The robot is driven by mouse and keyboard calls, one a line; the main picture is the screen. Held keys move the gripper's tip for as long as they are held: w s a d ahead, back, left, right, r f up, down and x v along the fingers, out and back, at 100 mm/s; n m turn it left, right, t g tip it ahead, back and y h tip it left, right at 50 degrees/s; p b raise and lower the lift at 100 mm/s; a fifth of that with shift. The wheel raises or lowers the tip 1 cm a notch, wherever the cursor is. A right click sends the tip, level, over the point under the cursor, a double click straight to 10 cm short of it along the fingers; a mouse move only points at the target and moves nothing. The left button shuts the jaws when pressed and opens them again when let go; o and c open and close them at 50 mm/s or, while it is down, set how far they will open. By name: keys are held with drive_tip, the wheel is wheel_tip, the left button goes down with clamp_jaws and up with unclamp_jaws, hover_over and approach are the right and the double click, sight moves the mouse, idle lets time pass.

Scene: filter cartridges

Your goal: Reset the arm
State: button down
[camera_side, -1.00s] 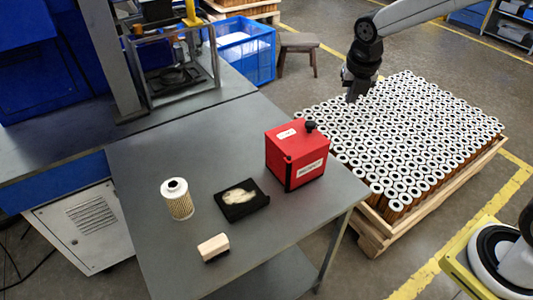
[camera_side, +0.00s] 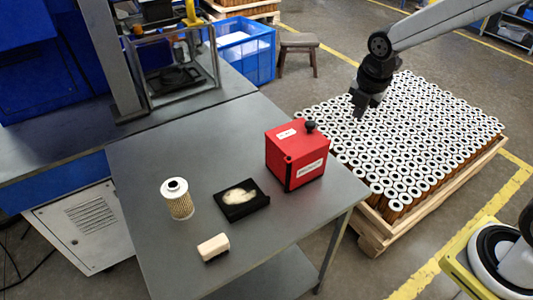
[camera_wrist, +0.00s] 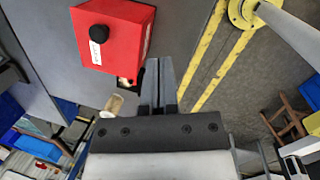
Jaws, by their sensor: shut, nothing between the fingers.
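My gripper (camera_side: 359,107) hangs from the arm over the far left part of the filter cartridges in the side view, pointing down. It is shut and empty. In the wrist view its two fingers (camera_wrist: 158,82) lie together with nothing held between them. The packed cartridges (camera_side: 420,130) stand upright in rows on a wooden pallet (camera_side: 452,194). One single cartridge (camera_side: 177,199) stands upright on the grey table (camera_side: 170,255), well away from my gripper.
A red box (camera_side: 297,156) with a black knob stands at the table's right edge; it also shows in the wrist view (camera_wrist: 112,38). A black tray (camera_side: 241,210) holding something pale and a small block (camera_side: 213,248) lie on the table. A stool (camera_side: 299,48) stands behind.

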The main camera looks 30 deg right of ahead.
drive_tip(key=s+f+m, duration=0.2)
drive_tip(key=s+m, duration=0.3)
drive_tip(key=m, duration=0.6)
drive_tip(key=s+a+f+m+y, duration=0.1)
drive_tip(key=s+f+m, duration=0.2)
drive_tip(key=s+m, duration=0.3)
drive_tip(key=m, duration=0.4)
drive_tip(key=shift+a+f+m, duration=0.2)
drive_tip(key=shift+f+m, duration=0.15)
drive_tip(key=shift+m, duration=0.05)
